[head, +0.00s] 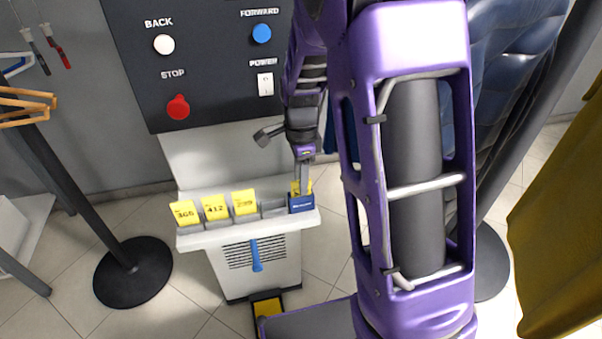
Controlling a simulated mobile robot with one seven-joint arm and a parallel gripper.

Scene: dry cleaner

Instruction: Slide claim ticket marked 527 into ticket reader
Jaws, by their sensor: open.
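A small blue ticket reader (302,206) sits at the right end of the white shelf. A yellow ticket (295,188) stands upright at the top of the reader, mostly covered by my gripper; its number is hidden, and I cannot tell how deep it sits. My gripper (304,180) points down directly over the reader, with its fingers at this ticket; it is open. Yellow tickets marked 366 (185,213) and 412 (215,208), and one whose number I cannot read clearly (244,202), stand in grey holders to the left. A grey holder (273,208) beside the reader is empty.
The white shelf (225,236) has a blue lever (256,256) below its front. A dark control panel (208,60) with BACK, FORWARD, STOP and POWER controls rises behind. A black stand base (133,271) is at left. Dark garments (505,90) hang at right.

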